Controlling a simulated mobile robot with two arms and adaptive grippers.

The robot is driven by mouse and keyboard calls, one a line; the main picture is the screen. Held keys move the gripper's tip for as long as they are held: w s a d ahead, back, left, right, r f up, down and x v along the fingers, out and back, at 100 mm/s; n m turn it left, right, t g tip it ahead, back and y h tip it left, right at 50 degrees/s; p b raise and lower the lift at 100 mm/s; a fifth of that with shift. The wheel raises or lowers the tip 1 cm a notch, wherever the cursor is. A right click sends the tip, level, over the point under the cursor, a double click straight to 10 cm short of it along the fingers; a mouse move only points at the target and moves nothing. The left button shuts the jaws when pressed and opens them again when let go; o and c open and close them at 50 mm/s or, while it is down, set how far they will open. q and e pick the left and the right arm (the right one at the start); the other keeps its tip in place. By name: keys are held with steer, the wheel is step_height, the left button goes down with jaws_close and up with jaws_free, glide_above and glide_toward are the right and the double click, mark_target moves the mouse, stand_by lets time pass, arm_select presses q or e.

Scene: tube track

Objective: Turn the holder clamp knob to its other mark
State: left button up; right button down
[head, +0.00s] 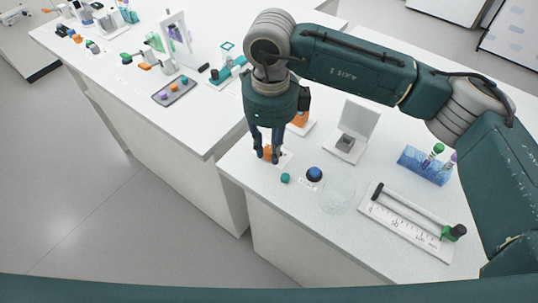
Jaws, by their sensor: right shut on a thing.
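My right gripper (267,158) reaches straight down at the near left corner of the right-hand table. Its fingers are closed around a small orange piece (268,152), which looks like the clamp knob; the fingers hide much of it. The knob's marks cannot be made out. Another orange part (300,119) on a white base shows just behind the gripper, partly covered by it. My left gripper is not in view.
Near the gripper are a teal cap (285,178), a dark blue knob (314,174) and a clear dish (337,196). A ruled slide track (408,222), a blue tube rack (425,167) and a white stand (359,125) lie to the right. A cluttered table (140,100) stands left.

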steer(key=shift+s+d+f+n+b, duration=0.1)
steer(key=shift+d+n+b, duration=0.1)
steer(key=shift+n+b, duration=0.55)
steer(key=c, duration=1.5)
jaws_free()
steer(key=shift+d, duration=0.1)
steer(key=shift+r, duration=0.4)
step_height(320, 180, up, 11)
steer(key=shift+r, duration=0.2)
